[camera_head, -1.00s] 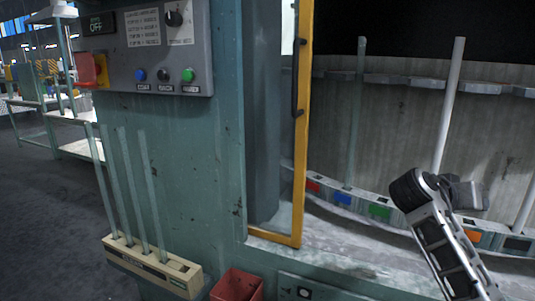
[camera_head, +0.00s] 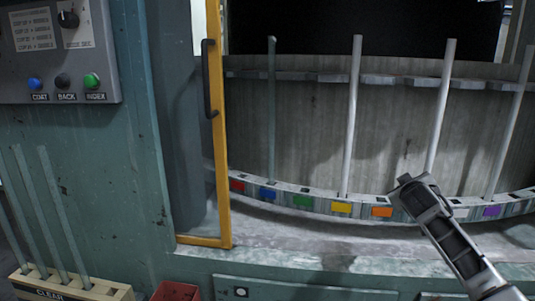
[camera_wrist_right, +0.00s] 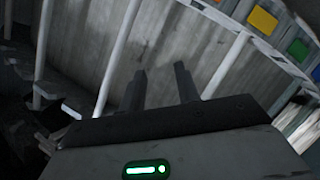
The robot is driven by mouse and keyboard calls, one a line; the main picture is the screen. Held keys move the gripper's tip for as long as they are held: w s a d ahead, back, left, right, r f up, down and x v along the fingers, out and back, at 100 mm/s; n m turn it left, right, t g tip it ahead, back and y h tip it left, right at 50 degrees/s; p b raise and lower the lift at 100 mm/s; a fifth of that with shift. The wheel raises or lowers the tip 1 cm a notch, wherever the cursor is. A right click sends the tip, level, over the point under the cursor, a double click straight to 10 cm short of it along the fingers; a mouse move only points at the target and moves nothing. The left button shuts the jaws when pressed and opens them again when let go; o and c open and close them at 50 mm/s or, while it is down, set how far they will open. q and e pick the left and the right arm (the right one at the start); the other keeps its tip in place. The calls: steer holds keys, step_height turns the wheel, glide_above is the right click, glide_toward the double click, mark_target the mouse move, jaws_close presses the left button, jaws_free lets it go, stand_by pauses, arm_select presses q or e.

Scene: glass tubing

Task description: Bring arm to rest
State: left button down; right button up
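My right arm (camera_head: 440,225) comes in from the lower right of the head view and reaches up in front of the machine's slotted rail. In the right wrist view my right gripper (camera_wrist_right: 160,72) has its two dark fingers apart with nothing between them. Pale tubes stand behind the fingers, and I cannot tell how far away they are. In the head view the right fingers cannot be made out. My left gripper is not in view.
A pale-green tube (camera_head: 272,110) and white tubes (camera_head: 352,115) stand upright in the colour-marked rail (camera_head: 325,204). A yellow-edged door (camera_head: 218,130) stands at left. A CLEAR rack (camera_head: 110,292) with tubes, a red bin (camera_head: 176,292) and a control panel (camera_head: 60,55) are left.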

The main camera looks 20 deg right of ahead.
steer(key=w+a+r+n+t+y, duration=0.2)
steer(key=w+a+n+t+y, duration=0.15)
steer(key=a, duration=0.35)
steer(key=s+a+f+y, duration=0.2)
steer(key=s+a+f, duration=0.2)
steer(key=a+f, duration=0.25)
steer(key=s+a+f+n+g+y, duration=0.1)
steer(key=s+a+f+y, duration=0.15)
steer(key=a+f, duration=0.4)
steer(key=s+a+f+y, duration=0.2)
steer(key=s+a+f, duration=0.2)
steer(key=a+f, duration=0.25)
steer(key=s+a+f+m+g+y+p, duration=0.1)
steer(key=s+a+f, duration=0.1)
steer(key=s+a, duration=0.6)
steer(key=s+a+f+m+g+y, duration=0.1)
steer(key=s+a, duration=0.6)
steer(key=s, duration=0.8)
steer(key=shift+a+f+g+y+p, duration=0.35)
steer(key=shift+f+g+y, duration=0.25)
steer(key=shift+f, duration=0.3)
steer(key=shift+s+m, duration=0.1)
steer(key=shift+m, duration=0.15)
